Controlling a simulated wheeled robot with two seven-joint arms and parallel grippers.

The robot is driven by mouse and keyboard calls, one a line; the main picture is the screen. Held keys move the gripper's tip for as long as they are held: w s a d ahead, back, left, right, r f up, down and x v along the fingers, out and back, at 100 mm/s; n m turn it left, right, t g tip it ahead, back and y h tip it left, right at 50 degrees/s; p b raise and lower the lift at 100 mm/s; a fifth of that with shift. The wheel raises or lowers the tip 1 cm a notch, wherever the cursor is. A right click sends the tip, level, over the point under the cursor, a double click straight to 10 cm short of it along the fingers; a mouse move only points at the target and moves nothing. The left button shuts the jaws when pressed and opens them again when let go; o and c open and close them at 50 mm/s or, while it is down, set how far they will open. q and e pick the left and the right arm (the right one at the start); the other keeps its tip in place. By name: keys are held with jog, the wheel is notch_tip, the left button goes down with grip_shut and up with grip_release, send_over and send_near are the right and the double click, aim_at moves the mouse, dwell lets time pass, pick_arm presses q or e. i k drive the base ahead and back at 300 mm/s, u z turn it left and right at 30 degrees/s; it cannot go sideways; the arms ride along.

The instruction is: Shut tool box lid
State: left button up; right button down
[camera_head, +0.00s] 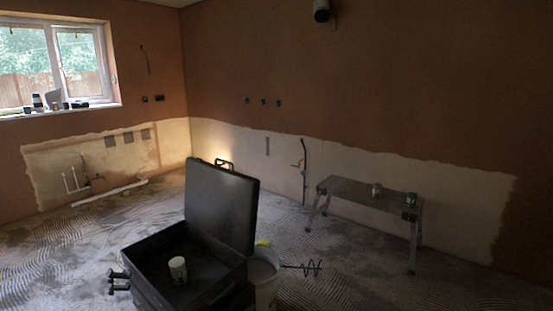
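A dark tool box (155,287) stands low in the middle of the camera_head view, its tray open to view. Its lid (222,205) is open and stands roughly upright on the box's far right side. A small white can or cup (178,269) is inside the box, near the front. Small dark fittings (118,281) stick out at the box's left side; I cannot tell what they are. The bottom of the box is cut off by the picture's edge. Neither of my grippers is in view.
A pale bucket (266,281) stands close to the box's right side, with a spiral mixing paddle (302,268) beside it. A work platform (370,194) with small cans stands by the right wall. Open floor (60,255) lies left of the box.

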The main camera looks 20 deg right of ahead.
aim_at(222, 202)
jog(key=z, duration=0.15)
jog(key=i, duration=1.4)
jog(key=u, duration=0.9)
